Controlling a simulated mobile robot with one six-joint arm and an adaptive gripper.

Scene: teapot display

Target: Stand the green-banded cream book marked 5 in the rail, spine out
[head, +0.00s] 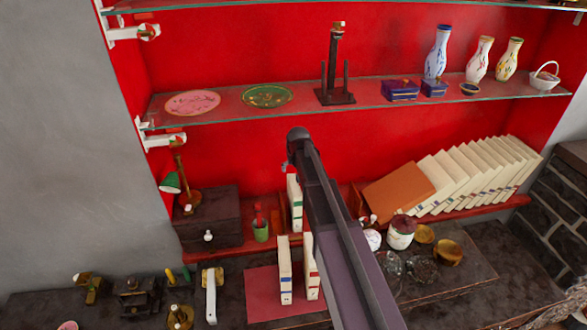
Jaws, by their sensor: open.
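Two cream books stand upright on the red mat (262,290). The left one (285,268) has a dark mark low on its spine. The right one (311,266) has small coloured marks. I cannot read any number, so I cannot tell which is marked 5. A row of cream books (478,172) leans on the right of that shelf. A separate rail cannot be made out. My arm crosses the middle and hides my gripper.
A brown slab (398,192) leans against the book row. A dark drawer box (210,218), a green cup (261,231) and a lidded jar (401,232) stand nearby. Glass bowls (422,270) lie right of my arm. The glass shelf (300,108) above holds plates and vases.

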